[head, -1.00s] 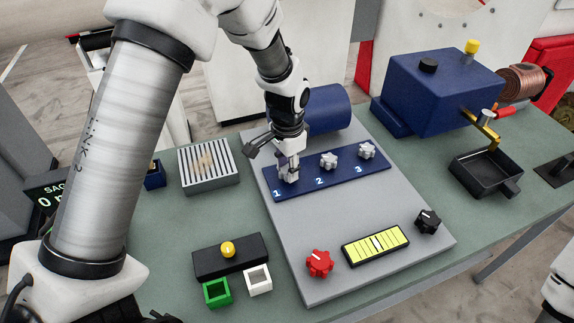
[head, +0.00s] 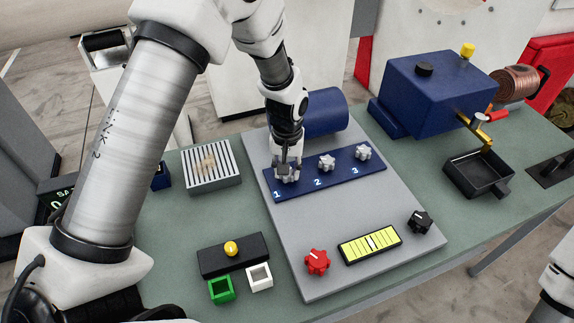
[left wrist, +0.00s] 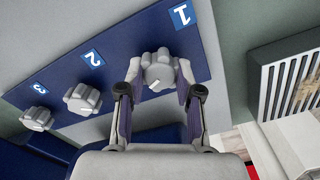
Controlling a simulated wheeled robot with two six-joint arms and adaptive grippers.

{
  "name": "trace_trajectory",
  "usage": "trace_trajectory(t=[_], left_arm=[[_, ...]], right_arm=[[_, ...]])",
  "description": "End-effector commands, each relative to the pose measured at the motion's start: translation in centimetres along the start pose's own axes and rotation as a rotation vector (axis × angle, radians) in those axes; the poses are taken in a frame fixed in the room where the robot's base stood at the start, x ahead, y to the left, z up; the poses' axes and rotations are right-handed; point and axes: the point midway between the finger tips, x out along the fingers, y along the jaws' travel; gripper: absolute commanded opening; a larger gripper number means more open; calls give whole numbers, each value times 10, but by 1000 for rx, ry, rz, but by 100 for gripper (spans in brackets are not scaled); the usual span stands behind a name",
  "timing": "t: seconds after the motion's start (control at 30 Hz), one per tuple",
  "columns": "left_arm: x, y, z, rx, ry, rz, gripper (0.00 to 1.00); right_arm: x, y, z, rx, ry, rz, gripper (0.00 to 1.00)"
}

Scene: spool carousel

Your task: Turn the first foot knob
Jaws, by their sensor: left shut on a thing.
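The first foot knob, a grey-white lobed knob with a pale pointer line, stands on the blue strip (head: 343,178) beside the label 1. In the left wrist view the first knob (left wrist: 158,70) sits between the two fingers of my left gripper (left wrist: 158,80), which is shut on it. In the head view my left gripper (head: 286,172) comes down from above over this knob and partly hides it. The second knob (head: 326,162) and third knob (head: 363,152) stand free on the same strip, by labels 2 and 3. My right gripper is out of view.
The strip lies on a grey plate (head: 315,222) with a red knob (head: 317,262), a yellow-green level gauge (head: 370,244) and a black knob (head: 419,222). A blue cylinder (head: 327,112) lies behind. A slatted box (head: 211,167) stands left.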

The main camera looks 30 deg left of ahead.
Motion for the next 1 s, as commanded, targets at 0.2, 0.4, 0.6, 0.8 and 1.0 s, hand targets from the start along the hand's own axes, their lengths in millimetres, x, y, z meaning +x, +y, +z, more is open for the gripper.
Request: trace_trajectory(t=[0.2, 0.4, 0.6, 0.8, 1.0], left_arm=[[0, -1, 2, -203, -5, -2, 0], [1, -1, 2, -392, -5, -3, 0], [1, -1, 2, -582, -3, -3, 0], [1, -1, 2, -772, -3, -3, 0], [1, -2, 2, -961, -4, -4, 0]], right_arm=[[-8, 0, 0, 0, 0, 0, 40], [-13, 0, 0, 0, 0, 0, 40], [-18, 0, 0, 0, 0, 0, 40], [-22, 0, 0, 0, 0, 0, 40], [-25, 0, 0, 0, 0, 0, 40]])
